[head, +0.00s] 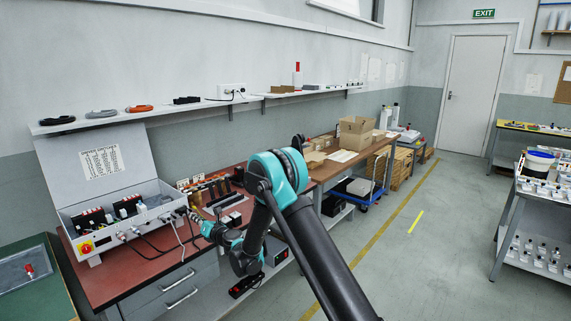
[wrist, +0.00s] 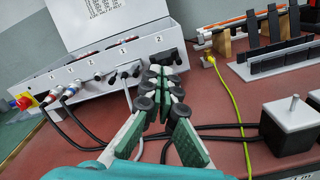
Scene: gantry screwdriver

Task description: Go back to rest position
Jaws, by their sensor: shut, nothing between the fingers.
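My gripper (wrist: 162,85) is shut and empty in the wrist view. It points at the front panel of the open grey control box (wrist: 110,72), apart from it as far as I can tell. In the head view my arm reaches from the lower right over the red bench, and the gripper end is near the box's right side, small and partly lost among cables. The control box (head: 103,253) stands on the bench with its lid up. Black and white cables run from sockets on its front.
The red-topped bench (head: 110,285) has drawers below. Right of the box are a black rack (wrist: 275,62), a yellow cable (wrist: 234,100) and a white-and-black block (wrist: 290,125). A wall shelf (head: 90,122) hangs above. The floor at right is clear up to a grey shelf unit (head: 510,225).

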